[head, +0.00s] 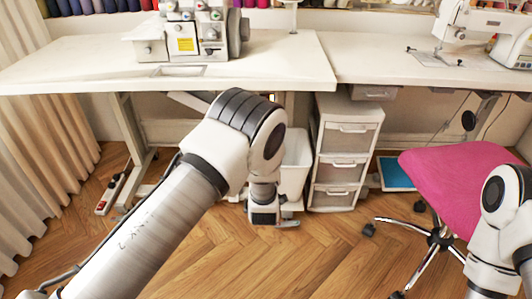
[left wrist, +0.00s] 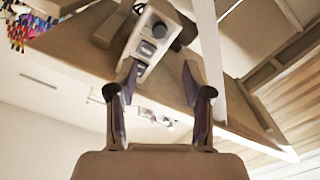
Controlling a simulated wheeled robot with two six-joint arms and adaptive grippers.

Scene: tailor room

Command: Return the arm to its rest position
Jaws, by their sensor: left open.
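My left arm (head: 165,220) comes in from the lower left of the head view. Its elbow is raised in front of the table edge, and its forearm hangs down to a wrist (head: 264,205) in front of a white bin. My left gripper (left wrist: 158,72) shows in the left wrist view with its two dark fingers spread apart and nothing between them. Its fingers are hard to make out in the head view. Part of my right arm (head: 500,225) shows at the right edge of the head view; its gripper is out of view.
A white table (head: 275,62) carries a serger (head: 200,32) and, at right, a sewing machine (head: 485,28). Below are a white bin (head: 296,165), a drawer unit (head: 345,150) and a pink chair (head: 465,180). A curtain (head: 40,130) hangs at left. Wooden floor in front is mostly clear.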

